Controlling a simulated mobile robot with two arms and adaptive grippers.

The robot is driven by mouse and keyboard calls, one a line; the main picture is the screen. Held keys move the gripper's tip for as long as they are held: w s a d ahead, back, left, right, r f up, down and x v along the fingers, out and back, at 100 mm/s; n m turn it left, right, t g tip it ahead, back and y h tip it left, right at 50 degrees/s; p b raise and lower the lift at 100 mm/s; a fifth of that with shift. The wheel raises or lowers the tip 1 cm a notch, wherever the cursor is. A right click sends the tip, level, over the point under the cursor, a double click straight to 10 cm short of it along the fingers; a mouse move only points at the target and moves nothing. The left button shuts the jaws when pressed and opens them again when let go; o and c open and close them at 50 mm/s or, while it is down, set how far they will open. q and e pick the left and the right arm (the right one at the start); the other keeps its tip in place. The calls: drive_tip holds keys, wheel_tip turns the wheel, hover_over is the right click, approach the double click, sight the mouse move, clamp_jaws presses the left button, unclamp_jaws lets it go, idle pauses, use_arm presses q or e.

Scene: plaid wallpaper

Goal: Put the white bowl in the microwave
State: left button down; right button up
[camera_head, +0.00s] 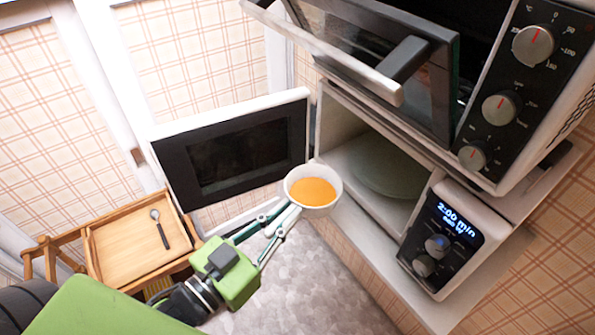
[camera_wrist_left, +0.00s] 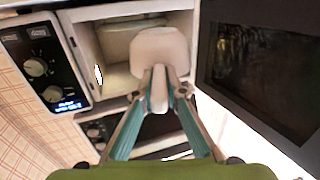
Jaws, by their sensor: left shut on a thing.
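The white bowl (camera_head: 313,205) holds orange contents and is gripped by my left gripper (camera_head: 290,213) in front of the open microwave (camera_head: 417,210). In the left wrist view the bowl (camera_wrist_left: 160,50) shows as a pale rounded shape beyond the fingertips of my left gripper (camera_wrist_left: 160,88), overlapping the cavity opening. The microwave door (camera_head: 240,150) stands swung open to the left. A round plate (camera_head: 378,170) lies inside the cavity. The microwave's display (camera_head: 458,218) reads 2:00 min. My right gripper is not in view.
An oven (camera_head: 500,100) with dials stands above the microwave, its door (camera_head: 400,70) hanging open over the cavity. A wooden tray table (camera_head: 120,265) with a spoon (camera_head: 160,230) stands at the lower left. Grey floor (camera_head: 320,290) is clear below the bowl.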

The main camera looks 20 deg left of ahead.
sight(290, 206)
use_arm(q)
drive_tip(key=r, duration=0.1)
drive_tip(key=r+p, duration=0.1)
drive_tip(key=shift+w+d+r, duration=0.15)
drive_tip(key=shift+d+r, duration=0.2)
drive_tip(key=shift+w+d+r+p, duration=0.1)
drive_tip(key=shift+d+p, duration=0.05)
drive_tip(key=shift+p, duration=0.15)
drive_tip(key=w+d+b, duration=0.1)
drive_tip(key=w+d, duration=0.4)
drive_tip(key=w, duration=0.1)
drive_tip(key=w+d+b, duration=0.2)
drive_tip(key=w+d, duration=0.2)
drive_tip(key=w, duration=0.3)
drive_tip(key=w+d+f+b, duration=0.1)
drive_tip(key=w+d, duration=0.4)
drive_tip(key=w, duration=0.2)
drive_tip(key=shift+w+d+b, duration=0.1)
drive_tip(key=shift+d+b, duration=0.25)
drive_tip(key=shift+a+f, duration=0.1)
drive_tip(key=shift+f, duration=0.5)
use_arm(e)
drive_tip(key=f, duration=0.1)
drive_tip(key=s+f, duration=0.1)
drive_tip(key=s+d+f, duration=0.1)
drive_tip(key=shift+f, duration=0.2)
